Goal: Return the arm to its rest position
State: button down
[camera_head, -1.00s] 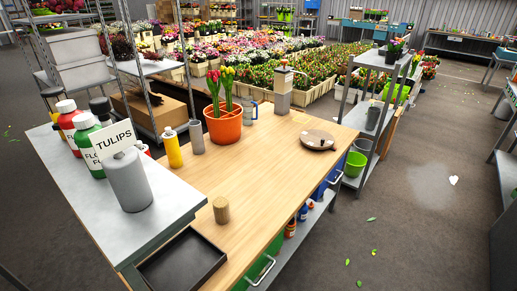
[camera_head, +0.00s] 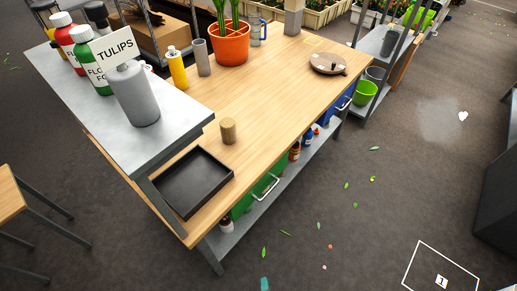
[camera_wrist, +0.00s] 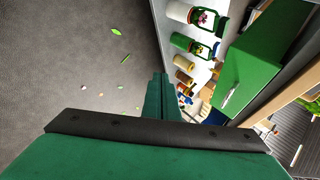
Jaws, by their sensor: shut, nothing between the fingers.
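My gripper (camera_wrist: 160,97) shows in the wrist view, its green fingers together and empty, beyond a dark bar on its green body. In that view, the green drawer (camera_wrist: 250,62) and the shelf with bottles are to the right, and the grey floor is to the left. The fingers look apart from all of these. My arm and gripper do not show in the head view, so the arm's overall pose is hidden.
A stool (camera_head: 10,196) stands at left. The floor (camera_head: 330,215) before the bench is mostly open, with scattered leaves.

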jog(key=s+r+n+t, duration=0.2)
jog(key=r+n, duration=0.2)
jog(key=r, duration=0.5)
jog(key=s+a+r+n+t, duration=0.1)
jog(key=s+r+n+t, duration=0.1)
jog(key=r+n, duration=0.3)
jog(key=s+a+r+n+t+h, duration=0.1)
jog(key=r+n, duration=0.4)
jog(key=r, duration=0.9)
jog(key=s+t, duration=0.1)
jog(key=s, duration=0.1)
jog(key=shift+s+a, duration=0.15)
jog(key=shift+s, duration=0.15)
